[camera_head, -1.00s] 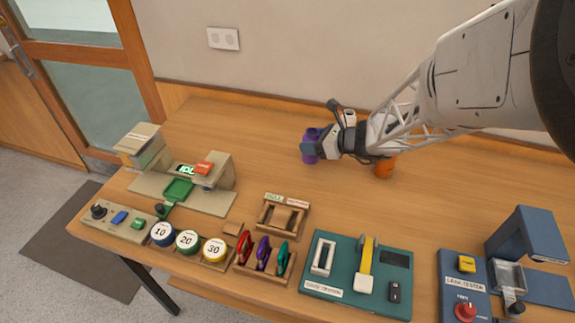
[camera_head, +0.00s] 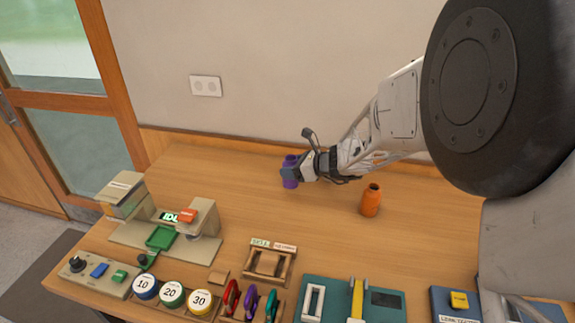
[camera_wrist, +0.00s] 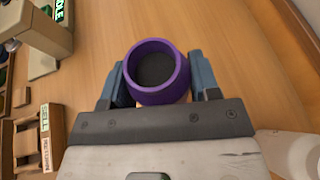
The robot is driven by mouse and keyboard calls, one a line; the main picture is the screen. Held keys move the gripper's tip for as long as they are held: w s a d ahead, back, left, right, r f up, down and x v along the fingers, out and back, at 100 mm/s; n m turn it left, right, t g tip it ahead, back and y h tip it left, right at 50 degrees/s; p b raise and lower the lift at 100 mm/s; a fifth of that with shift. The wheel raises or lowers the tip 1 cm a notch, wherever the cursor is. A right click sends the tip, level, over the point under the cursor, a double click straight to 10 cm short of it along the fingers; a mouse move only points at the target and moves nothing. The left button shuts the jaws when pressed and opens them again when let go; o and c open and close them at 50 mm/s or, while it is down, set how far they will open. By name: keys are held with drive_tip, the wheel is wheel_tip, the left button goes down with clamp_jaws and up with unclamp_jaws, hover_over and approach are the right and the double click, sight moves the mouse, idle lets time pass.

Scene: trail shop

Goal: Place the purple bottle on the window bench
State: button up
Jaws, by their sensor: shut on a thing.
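The purple bottle (camera_head: 290,173) is upright over the wooden table near the back wall in the head view. My gripper (camera_head: 291,172) is shut on it from the right. In the wrist view the purple bottle (camera_wrist: 157,72) shows its round rim and dark opening between the two blue-grey fingers of my gripper (camera_wrist: 160,80). I cannot tell whether its base touches the table. No window bench can be made out in these frames.
An orange bottle (camera_head: 371,200) stands to the right of my gripper on the table (camera_head: 215,175). A beige dispenser with a green tray (camera_head: 161,237), numbered round pieces (camera_head: 172,292), a sell/return stand (camera_head: 268,262) and a teal board (camera_head: 330,285) line the front. A door is at left.

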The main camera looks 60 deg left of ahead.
drive_tip(key=shift+w+a+f, duration=0.1)
drive_tip(key=shift+w+a, duration=0.3)
drive_tip(key=shift+a, duration=0.6)
drive_tip(key=shift+w+a+f, duration=0.1)
drive_tip(key=shift+w+a, duration=0.35)
drive_tip(key=shift+a, duration=0.5)
drive_tip(key=shift+w+a+f, duration=0.1)
drive_tip(key=shift+w+a, duration=0.3)
drive_tip(key=shift+a, duration=0.6)
drive_tip(key=shift+a, duration=0.1)
drive_tip(key=shift+w+a+f, duration=0.1)
drive_tip(key=shift+a+f, duration=0.05)
drive_tip(key=shift+f, duration=0.75)
drive_tip(key=shift+w+a+f, duration=0.1)
drive_tip(key=shift+a+f, duration=0.05)
drive_tip(key=shift+f, duration=0.75)
drive_tip(key=shift+f, duration=0.15)
drive_tip(key=o, duration=1)
drive_tip(key=shift+o, duration=0.2)
